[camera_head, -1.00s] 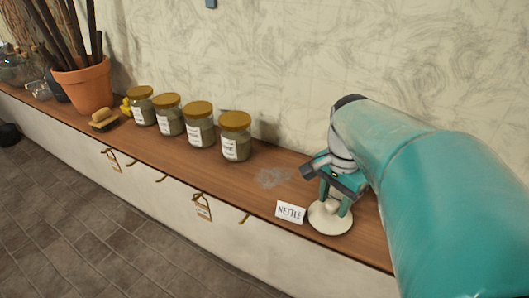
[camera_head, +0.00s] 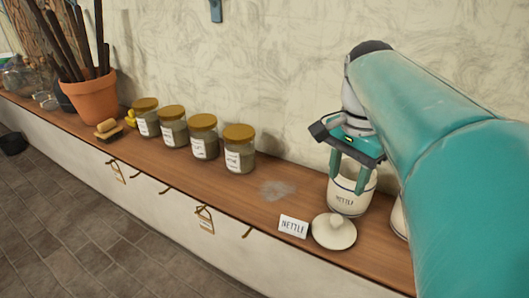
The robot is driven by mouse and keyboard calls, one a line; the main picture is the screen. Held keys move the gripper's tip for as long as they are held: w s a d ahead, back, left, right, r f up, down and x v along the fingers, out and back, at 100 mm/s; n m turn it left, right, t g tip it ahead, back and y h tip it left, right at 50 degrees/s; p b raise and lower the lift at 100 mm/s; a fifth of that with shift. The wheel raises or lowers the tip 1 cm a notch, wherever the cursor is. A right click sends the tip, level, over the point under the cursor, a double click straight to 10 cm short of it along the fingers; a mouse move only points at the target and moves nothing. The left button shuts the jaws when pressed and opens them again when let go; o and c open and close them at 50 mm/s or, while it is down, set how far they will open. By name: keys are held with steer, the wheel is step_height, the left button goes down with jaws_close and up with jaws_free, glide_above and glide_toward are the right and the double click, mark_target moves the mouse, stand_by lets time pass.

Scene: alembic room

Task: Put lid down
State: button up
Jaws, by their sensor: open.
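The lid (camera_head: 334,232) is a cream disc with a round knob. It lies knob up on the wooden shelf, beside the front of a white card reading NETTLE (camera_head: 293,226). A white jar (camera_head: 350,200) labelled NETTLE stands just behind the lid. My gripper (camera_head: 350,180) is open, its two teal fingers pointing down in front of the jar's upper part, above and behind the lid and apart from it. Whether the fingers touch the jar I cannot tell.
Several gold-lidded jars (camera_head: 239,150) stand in a row to the left. A pale powdery patch (camera_head: 276,190) marks the shelf (camera_head: 262,215). Another white vessel is partly hidden behind my arm. A terracotta pot (camera_head: 92,96) and a brush (camera_head: 108,128) are farther left.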

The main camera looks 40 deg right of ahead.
steer(key=w+a+f+n+t, duration=0.2)
steer(key=a+f+n, duration=0.1)
steer(key=a+n, duration=0.3)
steer(key=w+a+f+n+t, duration=0.1)
steer(key=w+a+f+n, duration=0.1)
steer(key=a+n, duration=0.4)
steer(key=w+a+f+n+t, duration=0.2)
steer(key=w+a+f+n, duration=0.1)
steer(key=a, duration=1)
steer(key=f+n, duration=0.1)
steer(key=n, duration=0.1)
steer(key=shift+n+t, duration=0.3)
steer(key=shift+n, duration=0.1)
steer(key=shift+s, duration=0.1)
steer(key=shift+c, duration=1.2)
steer(key=shift+a, duration=0.15)
